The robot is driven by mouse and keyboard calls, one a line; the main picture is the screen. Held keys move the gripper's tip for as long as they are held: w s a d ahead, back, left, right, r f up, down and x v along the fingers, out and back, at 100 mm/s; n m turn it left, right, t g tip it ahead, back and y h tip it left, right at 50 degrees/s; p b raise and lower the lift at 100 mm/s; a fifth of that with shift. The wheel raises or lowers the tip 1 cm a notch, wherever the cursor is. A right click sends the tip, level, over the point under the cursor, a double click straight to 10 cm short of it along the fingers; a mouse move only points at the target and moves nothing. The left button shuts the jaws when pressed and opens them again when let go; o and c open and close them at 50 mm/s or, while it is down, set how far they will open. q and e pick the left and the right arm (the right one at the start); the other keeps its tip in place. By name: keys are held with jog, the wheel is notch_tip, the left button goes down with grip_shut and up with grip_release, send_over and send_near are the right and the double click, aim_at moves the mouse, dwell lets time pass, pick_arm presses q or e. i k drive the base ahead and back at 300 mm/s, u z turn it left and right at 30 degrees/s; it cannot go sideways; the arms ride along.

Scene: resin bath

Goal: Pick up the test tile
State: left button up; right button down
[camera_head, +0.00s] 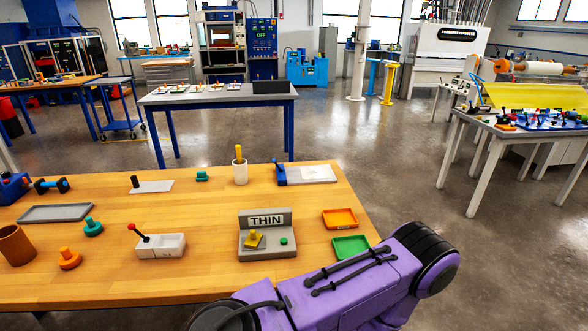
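No piece is clearly labelled as the test tile. A small yellow piece with a raised knob (253,239) sits tilted on the grey stand marked THIN (266,250), beside a green button (284,241). This yellow piece may be the test tile, but I cannot tell for sure. My purple arm (345,290) crosses the bottom right, in front of the table's near right corner. Neither gripper shows in the head view.
The wooden table (200,215) holds a green tray (351,246), an orange tray (340,218), a white block with a red-knobbed lever (160,245), a cup with a yellow handle (240,170) and a brown cylinder (16,245). Bare wood lies between them.

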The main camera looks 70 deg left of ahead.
aim_at(255, 238)
jog(key=u, duration=0.05)
jog(key=i, duration=1.3)
jog(key=u, duration=2.3)
